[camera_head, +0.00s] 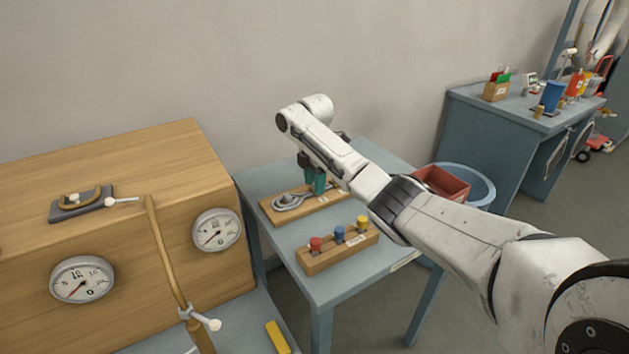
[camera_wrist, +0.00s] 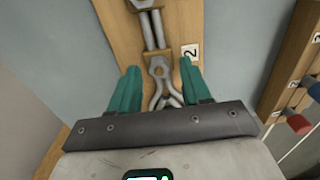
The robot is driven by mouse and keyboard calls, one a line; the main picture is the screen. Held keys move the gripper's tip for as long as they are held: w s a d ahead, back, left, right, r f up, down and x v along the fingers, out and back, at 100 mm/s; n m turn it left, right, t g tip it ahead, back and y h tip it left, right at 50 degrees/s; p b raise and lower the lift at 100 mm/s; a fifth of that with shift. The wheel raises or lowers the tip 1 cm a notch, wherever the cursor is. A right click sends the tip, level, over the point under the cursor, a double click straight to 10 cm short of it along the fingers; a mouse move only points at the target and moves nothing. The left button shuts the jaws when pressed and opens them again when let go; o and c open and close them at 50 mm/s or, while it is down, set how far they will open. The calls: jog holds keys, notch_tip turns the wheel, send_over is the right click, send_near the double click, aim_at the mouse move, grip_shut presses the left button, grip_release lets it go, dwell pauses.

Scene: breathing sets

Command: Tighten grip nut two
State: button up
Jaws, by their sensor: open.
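A wooden board (camera_head: 275,214) with grey metal fittings (camera_head: 292,200) lies on the blue-grey table. In the wrist view the board (camera_wrist: 178,20) bears a label "2" (camera_wrist: 190,53), beside a grey metal fitting (camera_wrist: 160,68) with a rounded head and splayed legs, likely grip nut two. My gripper (camera_head: 316,180) points down over the right part of the board. In the wrist view my gripper (camera_wrist: 158,70) is open, with one green finger on each side of the fitting and nothing between them held. I cannot tell the height of the fingertips above the board.
A wooden block (camera_head: 340,254) with red, blue and yellow knobs stands nearer the front of the table (camera_head: 335,285). A wooden cabinet (camera_head: 120,250) with gauges and a pipe is on the left. A red bin (camera_head: 441,183) and a round blue tub (camera_head: 480,190) are right of the table.

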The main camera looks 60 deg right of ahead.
grip_shut()
dwell(0.3)
